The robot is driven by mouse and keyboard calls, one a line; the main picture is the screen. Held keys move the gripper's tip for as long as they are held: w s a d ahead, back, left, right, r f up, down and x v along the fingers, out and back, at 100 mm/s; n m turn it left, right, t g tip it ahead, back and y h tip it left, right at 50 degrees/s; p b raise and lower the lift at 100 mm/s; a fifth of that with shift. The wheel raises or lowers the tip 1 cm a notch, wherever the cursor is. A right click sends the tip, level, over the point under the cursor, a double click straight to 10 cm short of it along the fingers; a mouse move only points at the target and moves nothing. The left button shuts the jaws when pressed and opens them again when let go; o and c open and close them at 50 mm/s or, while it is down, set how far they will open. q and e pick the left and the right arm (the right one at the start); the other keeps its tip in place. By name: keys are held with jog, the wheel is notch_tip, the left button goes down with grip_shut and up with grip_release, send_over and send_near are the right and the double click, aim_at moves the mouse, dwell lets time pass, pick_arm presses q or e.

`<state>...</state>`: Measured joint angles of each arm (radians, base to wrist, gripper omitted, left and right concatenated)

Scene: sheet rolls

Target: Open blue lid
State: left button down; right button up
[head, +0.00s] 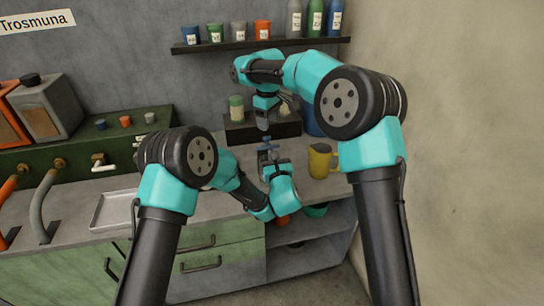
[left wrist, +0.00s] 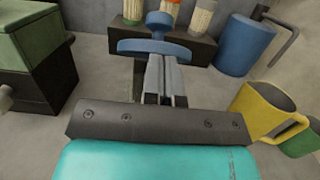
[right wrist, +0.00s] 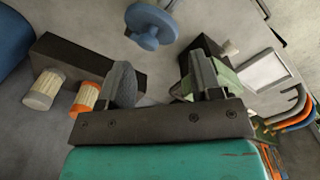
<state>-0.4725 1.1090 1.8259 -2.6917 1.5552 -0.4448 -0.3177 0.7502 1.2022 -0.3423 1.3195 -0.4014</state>
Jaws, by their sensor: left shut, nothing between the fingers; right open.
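A blue lid with a round knob (left wrist: 157,38) shows just beyond my left fingertips in the left wrist view. It also shows in the right wrist view (right wrist: 151,27), ahead of the right fingers, and small in the head view (head: 267,146). What lies under the lid is mostly hidden. My left gripper (head: 267,156) is shut and empty, close to the lid's near side; I cannot tell whether it touches. My right gripper (head: 263,119) is open and empty, pointing down above the lid, apart from it. Its fingers also show in the right wrist view (right wrist: 163,78).
A yellow mug (head: 320,160) stands to the right on the counter. A blue container (left wrist: 246,45) and a dark box with several jars (left wrist: 195,45) stand behind. A metal tray (head: 113,210) lies to the left. A shelf (head: 255,45) with cups and bottles hangs above.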

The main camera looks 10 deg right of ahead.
jog(key=shift+r, duration=0.8)
jog(key=s+d+f+m+g+y, duration=0.1)
jog(key=s+d+f, duration=0.3)
jog(key=f, duration=0.4)
jog(key=s+d+f+m+g+y, duration=0.1)
jog(key=s+d+f, duration=0.3)
jog(key=f, duration=0.3)
jog(key=s+d+f+m+g, duration=0.1)
jog(key=s+d+f, duration=0.3)
jog(key=f, duration=0.4)
jog(key=s+a+f+m+t+y, duration=0.1)
jog(key=s+f+m, duration=0.3)
jog(key=s+f, duration=0.6)
jog(key=s+a+f+m+t, duration=0.2)
jog(key=s+f+m, duration=0.2)
jog(key=s+f, duration=0.6)
jog(key=s, duration=0.4)
jog(key=shift+s+a+t+y, duration=0.25)
jog(key=shift+s+t+y, duration=0.1)
jog(key=shift+t+y, duration=0.05)
jog(key=shift+s+d, duration=0.1)
jog(key=shift+d, duration=0.05)
